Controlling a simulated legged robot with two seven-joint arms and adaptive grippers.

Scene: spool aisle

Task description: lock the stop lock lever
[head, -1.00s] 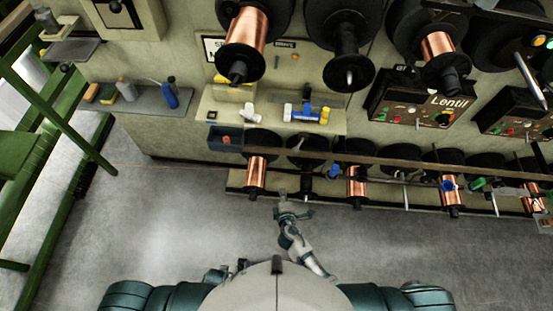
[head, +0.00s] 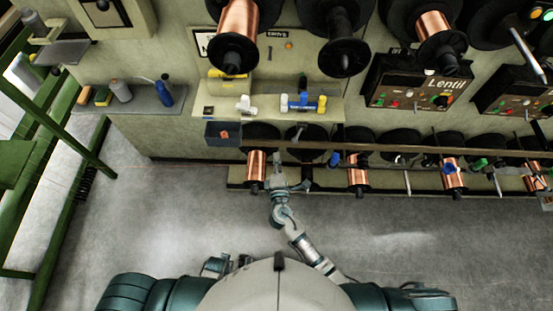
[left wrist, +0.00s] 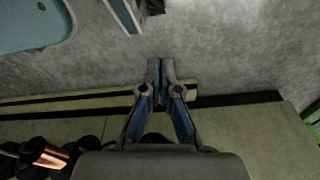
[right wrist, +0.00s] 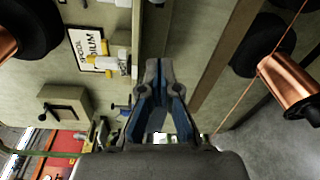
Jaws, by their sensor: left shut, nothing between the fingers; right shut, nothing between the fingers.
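No part is marked as the stop lock lever, so I cannot tell for certain which it is. A pale box with a black lever (right wrist: 66,109) shows at the left of the right wrist view; a similar wall box (head: 104,14) is at the head view's top left. My right gripper (head: 280,181) is shut and empty, in front of the lower spool row; its closed fingers also show in the right wrist view (right wrist: 160,66). It appears clear of the lever box. My left gripper (left wrist: 160,68) is shut and empty over floor and the machine's base edge.
A long rail (head: 390,154) runs across the front of the lower copper spools (head: 256,168). A shelf (head: 215,130) carries white, blue and yellow fittings. Large spools (head: 346,55) stick out above. A green frame (head: 50,120) stands at left. Open floor (head: 150,220) lies between.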

